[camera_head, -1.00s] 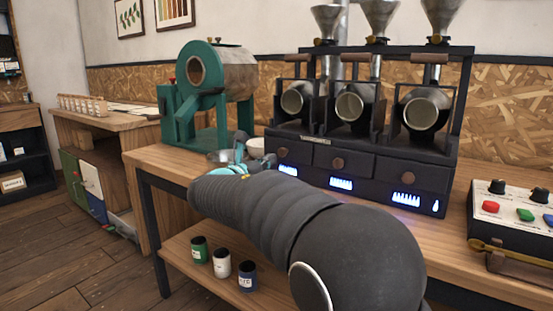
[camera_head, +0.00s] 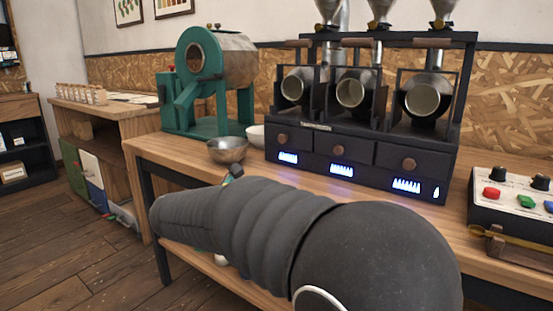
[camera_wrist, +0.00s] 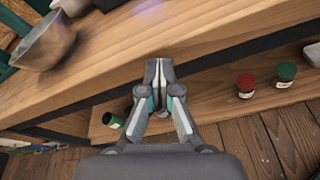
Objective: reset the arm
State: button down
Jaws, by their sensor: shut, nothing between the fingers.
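My gripper (camera_wrist: 160,68) shows in the wrist view with its two fingers together and nothing between them. It is in front of the table's front edge, with the lower shelf behind and below it. In the head view my dark arm crosses the lower middle and hides the gripper, apart from a small teal part near the table edge. The wooden table (camera_head: 160,152) carries a metal bowl (camera_head: 227,150), which also shows at the upper left of the wrist view (camera_wrist: 45,42).
A three-drum roaster (camera_head: 360,165) and a green roaster (camera_head: 206,85) stand on the table. A control box (camera_head: 515,215) is at the right. Small jars, including a red-topped one (camera_wrist: 245,86) and a green one (camera_wrist: 286,76), stand on the lower shelf.

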jog(key=s+d+f+m+g+y, duration=0.2)
jog(key=s+d+f+m+g, duration=0.2)
jog(key=s+d+f+m, duration=0.25)
jog(key=s+d+f+m+g+y, duration=0.2)
jog(key=s+d+f+m+g, duration=0.25)
jog(key=s, duration=0.35)
jog(key=s+d+m+y, duration=0.2)
jog(key=s+d+m, duration=0.4)
jog(key=s, duration=0.3)
jog(key=s+d+m+t+y, duration=0.1)
jog(key=s+d+m+y, duration=0.1)
jog(key=s+d+m, duration=0.4)
jog(key=s+r+m, duration=0.1)
jog(key=s+m, duration=0.1)
jog(key=shift+s+d, duration=0.25)
jog(key=shift+s, duration=0.1)
jog(key=shift+s, duration=0.1)
